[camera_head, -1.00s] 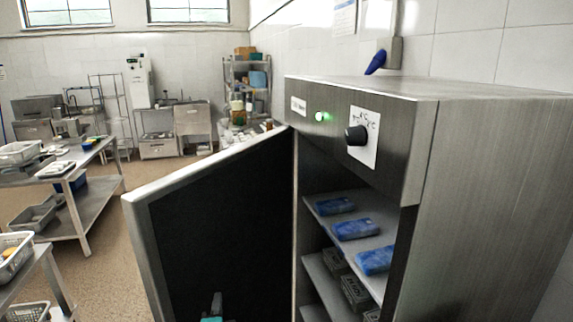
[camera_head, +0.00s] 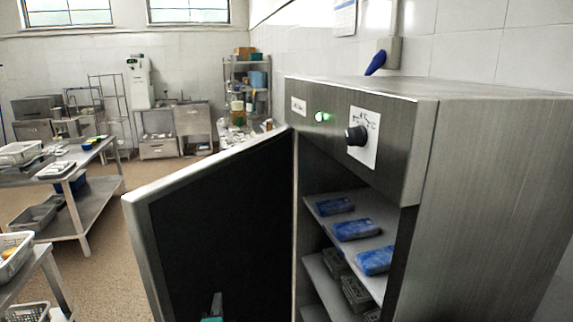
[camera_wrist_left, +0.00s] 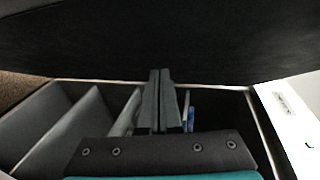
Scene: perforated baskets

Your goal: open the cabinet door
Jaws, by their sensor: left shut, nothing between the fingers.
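The steel cabinet (camera_head: 500,170) stands at the right in the head view. Its door (camera_head: 220,220) is swung wide open to the left, its dark inner face showing. My left gripper (camera_head: 216,298) shows only at the bottom edge of the head view, in front of the door's inner face. In the left wrist view the left gripper's fingers (camera_wrist_left: 160,75) are together and empty, with the dark door panel (camera_wrist_left: 160,40) across the top and the cabinet shelves (camera_wrist_left: 85,125) below. I cannot tell whether the fingers touch the door. My right gripper is in neither view.
Blue packs (camera_head: 357,229) lie on the cabinet's upper shelf, with grey boxes (camera_head: 355,292) below. A black knob (camera_head: 356,135) and a lit green lamp (camera_head: 322,117) are on the front. Steel tables (camera_head: 75,205) stand at the left, with open floor (camera_head: 105,260) between.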

